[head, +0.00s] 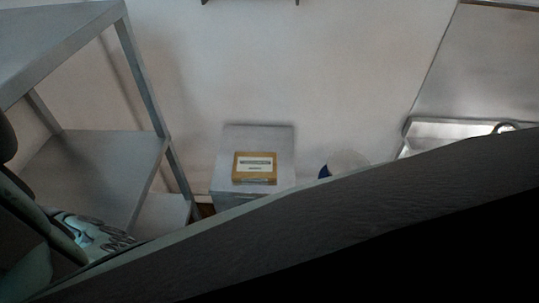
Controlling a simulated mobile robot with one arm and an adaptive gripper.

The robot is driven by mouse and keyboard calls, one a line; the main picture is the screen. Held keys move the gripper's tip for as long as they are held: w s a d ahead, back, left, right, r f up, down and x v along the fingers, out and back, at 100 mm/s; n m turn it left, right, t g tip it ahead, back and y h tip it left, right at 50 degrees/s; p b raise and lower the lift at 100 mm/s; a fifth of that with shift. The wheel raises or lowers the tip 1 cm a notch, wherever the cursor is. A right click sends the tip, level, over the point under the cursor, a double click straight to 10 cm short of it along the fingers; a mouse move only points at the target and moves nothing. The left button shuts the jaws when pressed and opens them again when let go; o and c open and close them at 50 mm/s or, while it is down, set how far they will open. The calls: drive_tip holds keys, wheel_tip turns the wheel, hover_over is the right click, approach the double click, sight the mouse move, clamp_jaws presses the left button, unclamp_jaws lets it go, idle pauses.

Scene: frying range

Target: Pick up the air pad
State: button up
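A flat tan-yellow package (255,168) with a white label lies on top of a grey box-like stand (225,180) against the wall. Small dark print shows on the label, too small to read. I cannot tell whether this package is the air pad, and I see nothing else that is clearly one. My gripper cannot be made out in the head view. Dark and pale green parts at the lower left appear to be my arm. A large dark shape covers the lower right and hides what is below it.
A metal shelf unit (95,165) stands at the left. A white rounded thing (347,161) with a blue part is right of the stand, partly hidden. Metal equipment (475,75) with a shiny tray-like part (445,131) is at the right. The wall behind is mostly bare.

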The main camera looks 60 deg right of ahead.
drive_tip(key=shift+s+a+f, duration=0.15)
drive_tip(key=shift+a+f, duration=0.05)
drive_tip(key=shift+a, duration=0.15)
drive_tip(key=shift+o, duration=0.4)
clamp_jaws()
idle(0.4)
